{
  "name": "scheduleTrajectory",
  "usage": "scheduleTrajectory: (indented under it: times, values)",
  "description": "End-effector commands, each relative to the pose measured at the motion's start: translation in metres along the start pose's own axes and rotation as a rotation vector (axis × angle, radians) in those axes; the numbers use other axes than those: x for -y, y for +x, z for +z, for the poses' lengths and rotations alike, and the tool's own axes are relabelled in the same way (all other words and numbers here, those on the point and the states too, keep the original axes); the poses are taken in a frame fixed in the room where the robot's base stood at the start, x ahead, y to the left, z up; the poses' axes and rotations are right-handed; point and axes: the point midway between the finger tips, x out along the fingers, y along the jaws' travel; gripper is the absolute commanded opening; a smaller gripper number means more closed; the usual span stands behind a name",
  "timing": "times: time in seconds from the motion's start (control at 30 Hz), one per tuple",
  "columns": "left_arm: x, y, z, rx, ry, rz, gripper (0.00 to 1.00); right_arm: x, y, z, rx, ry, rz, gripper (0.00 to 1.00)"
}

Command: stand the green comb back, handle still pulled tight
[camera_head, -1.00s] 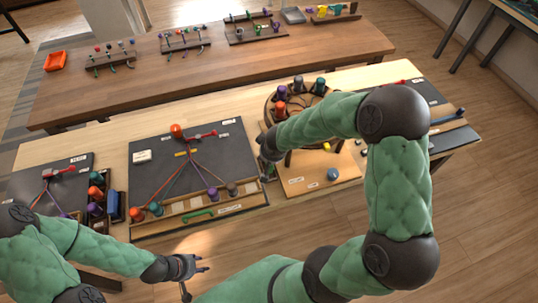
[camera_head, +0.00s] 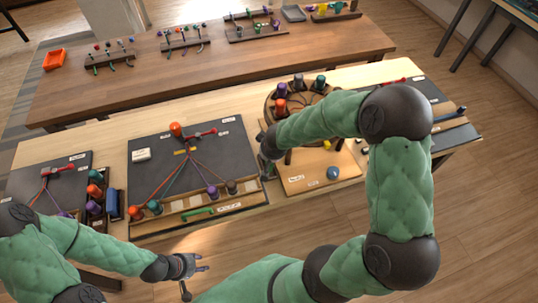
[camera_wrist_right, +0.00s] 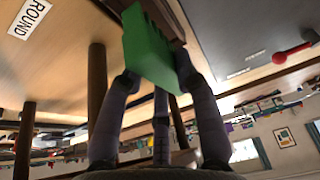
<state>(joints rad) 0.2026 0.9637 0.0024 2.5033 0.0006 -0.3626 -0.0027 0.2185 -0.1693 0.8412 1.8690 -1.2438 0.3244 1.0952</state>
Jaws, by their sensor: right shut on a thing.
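A green comb (camera_wrist_right: 150,48), a block with notches along one edge, is between the fingers of my right gripper (camera_wrist_right: 158,72) in the right wrist view. The fingers close on it. In the head view my right gripper (camera_head: 269,147) is a small dark shape beside the round stand; the comb is hidden there. A green bracket-like piece (camera_head: 198,211) lies in that tray. My left gripper (camera_head: 190,274) is open and empty off the table's front edge.
The round stand (camera_head: 271,100) with several coloured spools stands close to my right gripper. A blue ball-like piece (camera_head: 333,173) sits on the wooden board in front of it. A smaller black board (camera_head: 72,190) lies left. The rear table (camera_head: 200,75) holds several racks.

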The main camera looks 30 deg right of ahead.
Motion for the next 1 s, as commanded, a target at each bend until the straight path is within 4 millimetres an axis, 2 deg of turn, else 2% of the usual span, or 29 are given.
scheduleTrajectory:
  times: [1.0]
  values:
    - [0.0019, 0.0053, -0.0002, 0.000, 0.000, 0.000, 0.40, 0.0000, -0.0004, -0.0005, -0.001, -0.001, 0.000, 0.00]
